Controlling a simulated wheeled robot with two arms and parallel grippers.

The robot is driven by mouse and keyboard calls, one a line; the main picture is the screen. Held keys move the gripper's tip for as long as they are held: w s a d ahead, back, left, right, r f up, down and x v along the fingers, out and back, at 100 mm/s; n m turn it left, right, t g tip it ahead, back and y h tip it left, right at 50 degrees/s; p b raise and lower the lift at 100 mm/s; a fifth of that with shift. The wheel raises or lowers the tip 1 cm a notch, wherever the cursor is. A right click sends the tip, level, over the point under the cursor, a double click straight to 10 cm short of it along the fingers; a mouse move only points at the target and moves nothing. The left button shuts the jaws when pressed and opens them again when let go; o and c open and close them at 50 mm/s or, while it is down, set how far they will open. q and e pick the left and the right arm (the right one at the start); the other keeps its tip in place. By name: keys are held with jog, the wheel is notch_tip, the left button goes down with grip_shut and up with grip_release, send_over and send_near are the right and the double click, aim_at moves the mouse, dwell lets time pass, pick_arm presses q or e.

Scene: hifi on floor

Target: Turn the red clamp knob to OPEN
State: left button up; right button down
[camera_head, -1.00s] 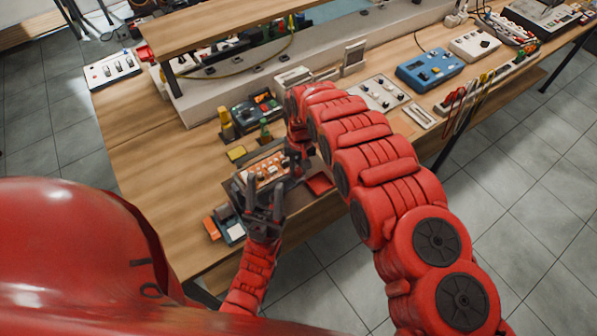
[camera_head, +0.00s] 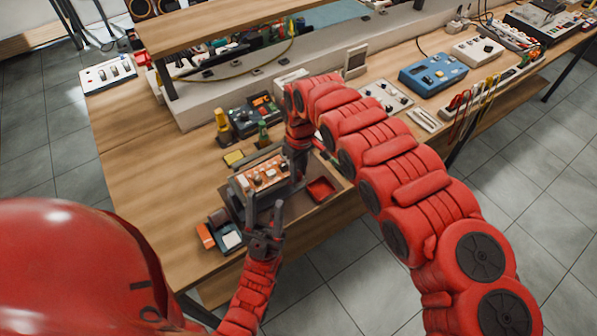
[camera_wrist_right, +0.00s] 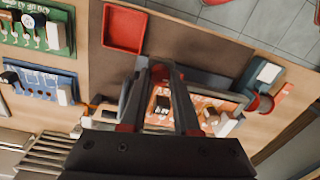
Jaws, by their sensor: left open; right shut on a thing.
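An orange board (camera_head: 262,175) with dark and pale parts sits in a dark clamp fixture (camera_head: 240,213) on a brown mat (camera_head: 308,207). My right gripper (camera_head: 298,158) is at the fixture's right end. In the right wrist view its fingers (camera_wrist_right: 160,72) reach over the orange board (camera_wrist_right: 188,107) and close on a small dark red piece; I cannot tell for sure that this is the clamp knob. Any OPEN marking is unreadable. My left gripper (camera_head: 265,220) is open and empty in front of the fixture, fingers pointing up towards it.
A red tray (camera_head: 320,190) lies right of the fixture. A small grey device with a white top (camera_head: 231,239) and an orange block (camera_head: 206,236) lie at its lower left. Yellow (camera_head: 223,124) and green pieces stand behind. Bare wood is free at the left.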

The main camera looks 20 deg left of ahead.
aim_at(300, 172)
dwell(0.3)
jog(key=c, duration=0.6)
grip_release()
jog(key=shift+c, duration=0.2)
jog(key=shift+r, duration=0.1)
jog(key=shift+w+r, duration=0.1)
jog(key=shift+r, duration=0.2)
notch_tip(300, 172, up, 17)
jog(key=b, duration=0.4)
jog(key=shift+w+d+f, duration=0.15)
jog(key=shift+w+f, duration=0.05)
jog(key=shift+w, duration=0.05)
